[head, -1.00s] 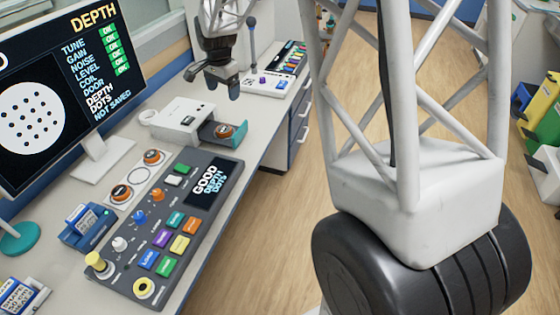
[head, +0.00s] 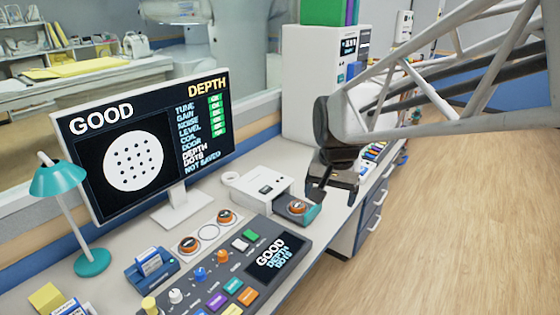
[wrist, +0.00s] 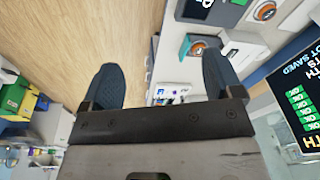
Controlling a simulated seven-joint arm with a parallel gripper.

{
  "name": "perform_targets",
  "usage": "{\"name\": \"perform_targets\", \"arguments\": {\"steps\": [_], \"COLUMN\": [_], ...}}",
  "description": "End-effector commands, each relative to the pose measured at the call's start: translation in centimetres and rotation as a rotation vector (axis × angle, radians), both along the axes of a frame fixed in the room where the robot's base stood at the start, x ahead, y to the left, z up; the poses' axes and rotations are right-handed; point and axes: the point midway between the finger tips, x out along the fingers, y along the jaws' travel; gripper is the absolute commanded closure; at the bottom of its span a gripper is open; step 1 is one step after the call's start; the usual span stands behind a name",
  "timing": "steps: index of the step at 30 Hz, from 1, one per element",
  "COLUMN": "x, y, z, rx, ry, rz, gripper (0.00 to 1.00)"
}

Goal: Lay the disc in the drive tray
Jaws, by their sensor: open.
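My gripper (head: 333,193) is open and empty, behind and to the right of the tray, apart from the disc. In the wrist view my gripper (wrist: 160,85) has its fingers wide apart. Two similar orange-knobbed discs (head: 187,244) (head: 226,216) rest on a white holder (head: 208,232).
A dark control panel (head: 235,272) with coloured buttons and a GOOD display stands in front of the drive. The monitor (head: 150,140) and teal lamp (head: 62,180) are at left. Behind my gripper stands a tall white cabinet (head: 310,90). The floor at right is clear.

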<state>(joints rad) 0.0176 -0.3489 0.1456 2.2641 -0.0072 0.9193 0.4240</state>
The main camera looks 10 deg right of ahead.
Motion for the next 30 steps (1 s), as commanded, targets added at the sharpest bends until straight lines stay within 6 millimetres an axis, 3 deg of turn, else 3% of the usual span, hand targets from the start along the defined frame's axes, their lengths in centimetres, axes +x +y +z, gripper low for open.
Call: {"name": "perform_targets", "arguments": {"steps": [6, 16, 22, 30], "x": [-6.1, -14.1, -16.6, -17.1], "y": [0.2, 0.5, 0.5, 0.5], "z": [0.2, -0.9, -1.5, -1.8], "rx": [-0.025, -0.066, -0.08, -0.084], "ry": [-0.025, -0.056, -0.065, -0.066], "rz": [0.136, 0.33, 0.395, 0.411], "gripper": [0.15, 0.15, 0.15, 0.15]}}
